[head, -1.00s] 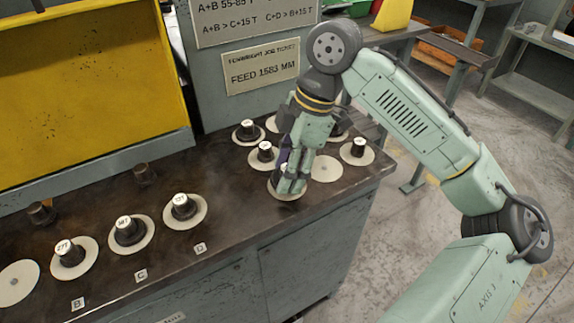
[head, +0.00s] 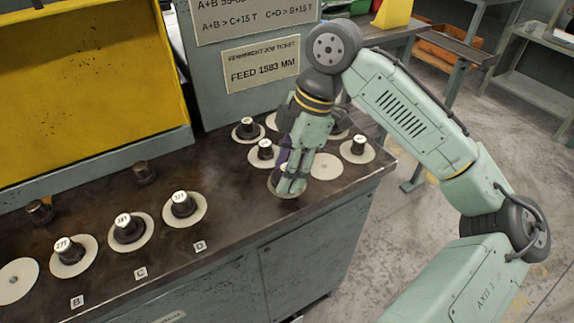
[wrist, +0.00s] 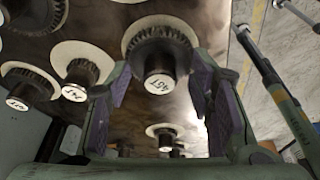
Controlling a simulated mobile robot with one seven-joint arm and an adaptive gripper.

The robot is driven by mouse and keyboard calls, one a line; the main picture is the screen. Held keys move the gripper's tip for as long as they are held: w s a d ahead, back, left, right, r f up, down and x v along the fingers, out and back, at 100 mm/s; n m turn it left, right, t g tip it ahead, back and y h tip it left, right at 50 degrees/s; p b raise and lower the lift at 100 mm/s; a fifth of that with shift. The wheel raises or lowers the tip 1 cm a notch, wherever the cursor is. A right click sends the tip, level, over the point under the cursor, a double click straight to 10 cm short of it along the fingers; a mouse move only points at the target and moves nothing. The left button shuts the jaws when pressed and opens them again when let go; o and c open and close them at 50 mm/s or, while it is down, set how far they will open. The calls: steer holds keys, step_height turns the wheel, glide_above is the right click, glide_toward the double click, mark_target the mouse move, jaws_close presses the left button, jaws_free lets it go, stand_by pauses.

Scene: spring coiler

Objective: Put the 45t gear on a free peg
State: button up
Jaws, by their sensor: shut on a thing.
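A dark gear with a white hub label (wrist: 160,84) sits between the two purple-padded fingers of my gripper (wrist: 172,100) in the wrist view. The label seems to read 45T but is not crisp. A pale disc shows behind the gear. In the head view my gripper (head: 290,183) points down over the right part of the bench, shut on this gear, which is mostly hidden by the fingers. Dark hubs with gears stand at B (head: 68,250), C (head: 128,228) and D (head: 182,205). A pale disc (head: 17,280) at the far left bears no hub.
Other gears (head: 247,129) (head: 265,150) (head: 359,147) stand on pale discs around my gripper. A bare disc (head: 325,166) lies close to its right. Two brown stubs (head: 40,211) (head: 144,172) stand along the back. A yellow panel (head: 90,80) rises behind the bench (head: 230,240).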

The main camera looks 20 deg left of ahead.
steer(key=shift+f, duration=0.35)
steer(key=o, duration=1.5)
steer(key=s+a+r+p+v, duration=0.1)
steer(key=p+v, duration=0.7)
steer(key=v, duration=1.6)
steer(key=shift+s+a+r+p, duration=0.4)
steer(key=shift+s+a, duration=0.15)
steer(key=shift+a, duration=0.4)
steer(key=shift+f, duration=0.1)
